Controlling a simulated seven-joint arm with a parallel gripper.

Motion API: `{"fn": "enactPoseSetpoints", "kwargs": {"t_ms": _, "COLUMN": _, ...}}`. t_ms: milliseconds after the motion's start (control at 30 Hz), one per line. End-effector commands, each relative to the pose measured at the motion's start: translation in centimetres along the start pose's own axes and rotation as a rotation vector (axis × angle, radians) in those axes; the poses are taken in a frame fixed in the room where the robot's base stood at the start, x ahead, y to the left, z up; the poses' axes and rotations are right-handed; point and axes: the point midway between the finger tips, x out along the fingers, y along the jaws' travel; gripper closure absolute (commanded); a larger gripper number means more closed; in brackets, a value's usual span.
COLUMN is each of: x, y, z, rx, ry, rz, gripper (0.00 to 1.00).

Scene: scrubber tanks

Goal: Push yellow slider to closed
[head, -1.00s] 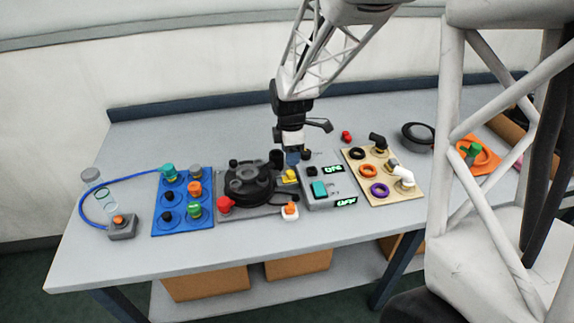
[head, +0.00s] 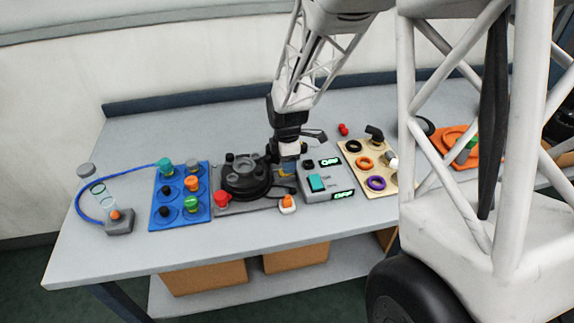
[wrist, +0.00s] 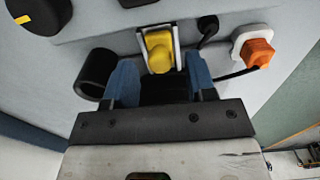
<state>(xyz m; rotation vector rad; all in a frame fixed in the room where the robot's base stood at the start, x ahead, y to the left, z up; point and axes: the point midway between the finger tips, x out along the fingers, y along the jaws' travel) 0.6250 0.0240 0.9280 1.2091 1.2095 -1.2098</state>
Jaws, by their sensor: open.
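The yellow slider (wrist: 158,50) sits in a pale upright bracket on a grey panel in the wrist view. My gripper (wrist: 161,82) is open, with one blue finger to the left of the slider and one to the right. The slider's block shows just beyond the gap between the fingertips, and nothing is clamped. In the head view my gripper (head: 288,165) hangs low over the panel between the black round valve and the grey switch box, and it mostly hides the slider. Whether a finger touches the slider cannot be told.
The black round valve (head: 245,176) and a red knob (head: 222,199) lie left of my gripper. The grey switch box (head: 327,182) with green displays stands close on the right. An orange plug (head: 287,202) is in front. A blue board (head: 180,196) with knobs is farther left.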

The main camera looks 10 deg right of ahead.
Motion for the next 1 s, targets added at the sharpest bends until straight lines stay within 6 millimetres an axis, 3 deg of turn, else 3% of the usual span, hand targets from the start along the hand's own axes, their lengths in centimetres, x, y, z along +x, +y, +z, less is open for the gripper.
{"fn": "enactPoseSetpoints", "kwargs": {"t_ms": 200, "x": 1.6, "y": 0.0, "z": 0.0, "rx": 0.0, "ry": 0.0, "rz": 0.0, "gripper": 0.49}}
{"fn": "enactPoseSetpoints", "kwargs": {"t_ms": 567, "x": 1.9, "y": 0.0, "z": 0.0, "rx": 0.0, "ry": 0.0, "rz": 0.001, "gripper": 0.49}}
{"fn": "enactPoseSetpoints", "kwargs": {"t_ms": 900, "x": 1.9, "y": 0.0, "z": 0.0, "rx": 0.0, "ry": 0.0, "rz": 0.001, "gripper": 0.98}}
{"fn": "enactPoseSetpoints", "kwargs": {"t_ms": 1000, "x": 1.9, "y": 0.0, "z": 0.0, "rx": 0.0, "ry": 0.0, "rz": 0.001, "gripper": 1.0}}
